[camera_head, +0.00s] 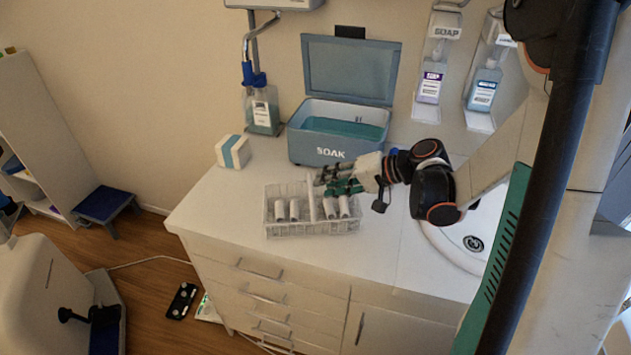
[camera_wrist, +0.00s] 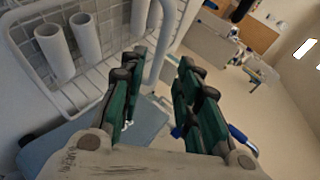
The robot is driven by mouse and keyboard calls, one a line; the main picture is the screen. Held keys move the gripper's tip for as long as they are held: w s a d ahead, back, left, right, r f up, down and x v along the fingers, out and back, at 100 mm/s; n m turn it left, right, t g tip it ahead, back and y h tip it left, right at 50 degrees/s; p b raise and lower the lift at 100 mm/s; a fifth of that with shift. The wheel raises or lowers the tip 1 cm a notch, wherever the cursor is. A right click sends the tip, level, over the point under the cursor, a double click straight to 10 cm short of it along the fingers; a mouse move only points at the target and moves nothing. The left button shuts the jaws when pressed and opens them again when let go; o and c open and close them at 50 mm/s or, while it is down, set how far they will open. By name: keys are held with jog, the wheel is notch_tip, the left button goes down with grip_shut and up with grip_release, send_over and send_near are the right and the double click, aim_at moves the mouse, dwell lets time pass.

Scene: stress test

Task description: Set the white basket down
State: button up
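The white basket (camera_head: 271,226) is a wire rack holding several white tubes. In the head view it appears to rest upright on the white counter, in front of the blue SOAK box. A white handle bar (camera_head: 311,199) rises at its middle. My gripper (camera_head: 318,182) is at the top of this handle, reaching in from the right. In the wrist view the basket (camera_wrist: 62,104) is at upper left, and its handle (camera_wrist: 160,52) passes between my green fingers (camera_wrist: 157,66). The fingers are apart, with a clear gap on the handle's right side. Contact with the left finger cannot be told.
The SOAK box (camera_head: 310,150) has its lid up and holds teal liquid. A small white-and-blue box (camera_head: 233,151) and a bottle (camera_head: 263,112) stand at back left. A sink (camera_head: 455,235) is at right. The counter's front left (camera_head: 215,205) is free.

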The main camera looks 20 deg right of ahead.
jog(key=p+v, duration=0.1)
jog(key=v, duration=0.5)
